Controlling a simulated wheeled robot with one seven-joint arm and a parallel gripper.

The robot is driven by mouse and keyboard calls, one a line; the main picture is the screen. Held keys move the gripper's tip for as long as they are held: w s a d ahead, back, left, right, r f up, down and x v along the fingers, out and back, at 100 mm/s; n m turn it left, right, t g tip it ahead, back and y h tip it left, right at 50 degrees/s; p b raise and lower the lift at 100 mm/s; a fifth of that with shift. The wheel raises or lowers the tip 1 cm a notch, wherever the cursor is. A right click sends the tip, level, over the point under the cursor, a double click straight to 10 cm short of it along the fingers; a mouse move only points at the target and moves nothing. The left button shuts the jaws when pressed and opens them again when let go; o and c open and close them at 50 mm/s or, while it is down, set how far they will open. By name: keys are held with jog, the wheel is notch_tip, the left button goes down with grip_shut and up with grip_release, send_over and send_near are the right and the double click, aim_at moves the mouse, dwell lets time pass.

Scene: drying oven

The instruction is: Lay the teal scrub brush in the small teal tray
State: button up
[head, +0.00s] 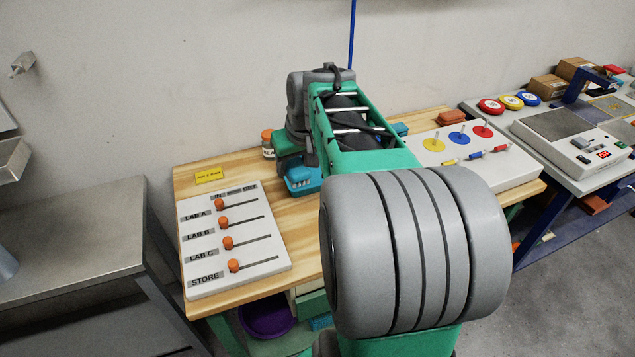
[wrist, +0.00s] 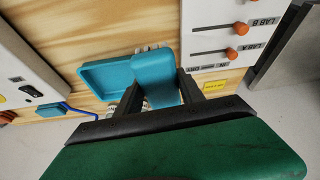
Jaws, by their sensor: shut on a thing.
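The teal scrub brush (wrist: 154,72) is between the two dark fingers of my gripper (wrist: 160,92) in the wrist view, and the gripper is shut on it. Pale bristles show at its far edge. The small teal tray (wrist: 91,71) lies on the wooden bench just left of the brush, and the brush overlaps its right side in this view. I cannot tell whether they touch. In the head view the brush (head: 299,181) shows left of my arm, bristles towards the bench.
A white slider board (head: 240,250) lies on the bench left of my arm, with a yellow label (head: 209,175) behind it. A jar with an orange lid (head: 268,143) stands near the wall. A white peg board (head: 500,168) with coloured discs is to the right.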

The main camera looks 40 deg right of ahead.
jog(key=s+d+m+b, duration=0.1)
jog(key=s+d+b, duration=0.15)
jog(key=d, duration=1.15)
jog(key=p, duration=0.2)
send_near(317, 171)
jog(key=w+a+f, duration=0.1)
jog(key=w+a, duration=0.1)
jog(key=a, duration=0.1)
jog(key=w+a+f, duration=0.1)
jog(key=shift+a+f, duration=0.2)
jog(key=shift+f, duration=0.1)
notch_tip(317, 171, down, 3)
jog(key=shift+r+h+p, duration=0.1)
jog(key=shift+h+p, duration=0.2)
jog(key=shift+p, duration=0.1)
jog(key=shift+f+b, duration=0.3)
jog(key=shift+f, duration=0.15)
jog(key=o, duration=1.3)
